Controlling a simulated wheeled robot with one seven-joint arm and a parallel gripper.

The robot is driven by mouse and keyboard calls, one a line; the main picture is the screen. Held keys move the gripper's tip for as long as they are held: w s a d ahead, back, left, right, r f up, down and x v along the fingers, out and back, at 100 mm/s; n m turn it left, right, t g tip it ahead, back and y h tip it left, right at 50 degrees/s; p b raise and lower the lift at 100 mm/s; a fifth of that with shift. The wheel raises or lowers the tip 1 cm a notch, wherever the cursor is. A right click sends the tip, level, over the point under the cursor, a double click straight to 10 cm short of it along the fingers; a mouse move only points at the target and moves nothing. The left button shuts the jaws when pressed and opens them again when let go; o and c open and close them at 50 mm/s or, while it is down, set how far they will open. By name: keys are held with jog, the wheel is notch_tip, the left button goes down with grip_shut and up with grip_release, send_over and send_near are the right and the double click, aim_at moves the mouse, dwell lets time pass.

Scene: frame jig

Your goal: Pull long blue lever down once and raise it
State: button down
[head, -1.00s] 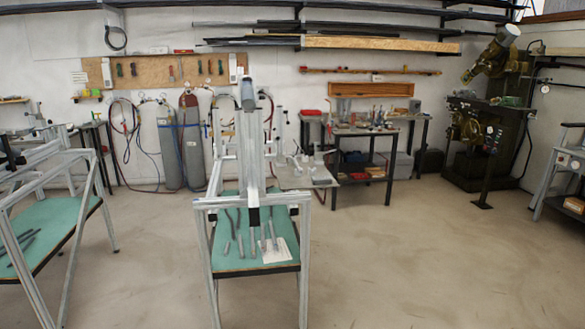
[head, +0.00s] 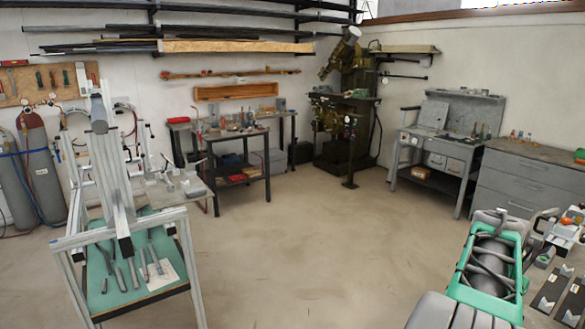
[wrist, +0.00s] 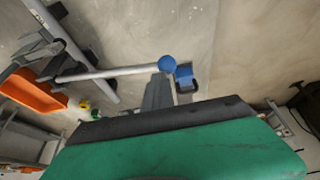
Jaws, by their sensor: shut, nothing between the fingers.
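The long lever (wrist: 115,73) is a pale metal rod crossing the upper left of the wrist view, ending in a round blue knob (wrist: 167,63). A smaller blue and dark piece (wrist: 184,77) shows just right of the knob. My gripper (wrist: 160,82) shows as grey fingers beyond a green and dark housing. It is shut and empty. Its tip appears close below the knob; I cannot tell whether they touch. In the head view I cannot make out the lever or my fingers.
An orange tray (wrist: 32,90) lies left in the wrist view. In the head view, a bench with dark notched blocks (head: 552,287) is at lower right. A metal frame with a green shelf (head: 128,275) stands left. Open floor (head: 300,250) lies between.

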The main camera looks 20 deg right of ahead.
notch_tip(320, 180, up, 9)
jog(key=p, duration=0.5)
jog(key=shift+p, duration=0.4)
jog(key=shift+w, duration=0.1)
